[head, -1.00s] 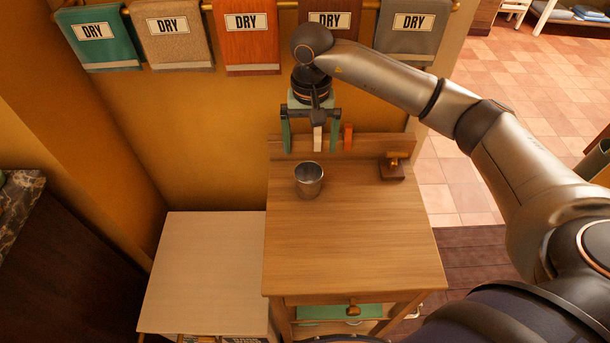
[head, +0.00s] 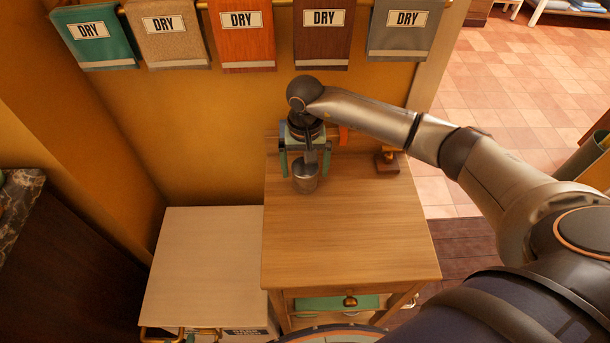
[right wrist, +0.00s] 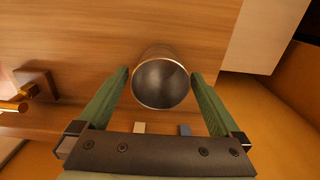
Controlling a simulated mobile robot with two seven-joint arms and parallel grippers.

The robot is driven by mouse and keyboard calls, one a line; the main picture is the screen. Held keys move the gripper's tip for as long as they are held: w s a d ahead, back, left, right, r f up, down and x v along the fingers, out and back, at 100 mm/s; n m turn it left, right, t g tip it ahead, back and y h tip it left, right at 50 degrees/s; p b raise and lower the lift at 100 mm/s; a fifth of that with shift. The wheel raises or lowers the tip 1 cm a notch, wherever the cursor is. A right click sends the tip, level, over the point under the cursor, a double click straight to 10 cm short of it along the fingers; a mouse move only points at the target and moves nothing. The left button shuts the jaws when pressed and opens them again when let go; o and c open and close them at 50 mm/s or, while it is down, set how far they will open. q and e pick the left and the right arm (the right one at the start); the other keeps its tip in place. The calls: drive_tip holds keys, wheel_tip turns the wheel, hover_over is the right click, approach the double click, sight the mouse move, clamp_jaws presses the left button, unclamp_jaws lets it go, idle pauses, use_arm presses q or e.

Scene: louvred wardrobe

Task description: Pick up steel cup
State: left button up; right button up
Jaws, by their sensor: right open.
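The steel cup (head: 306,181) stands upright on the wooden side table (head: 350,235), near its back edge. In the right wrist view the cup (right wrist: 161,84) shows its open rim between the two green fingers. In the right wrist view a narrow gap shows between the cup and each finger of the right gripper (right wrist: 160,80). The wrist partly hides the cup's back in the head view. My left gripper is not in view.
A small brass-handled wooden block (head: 387,160) stands to the cup's right at the table's back. A lower pale cabinet (head: 205,260) is at the left. Towels (head: 325,35) hang on the wall behind. The table's front and middle are clear.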

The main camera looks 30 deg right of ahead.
drive_tip(key=c, duration=1.3)
drive_tip(key=shift+r, duration=0.15)
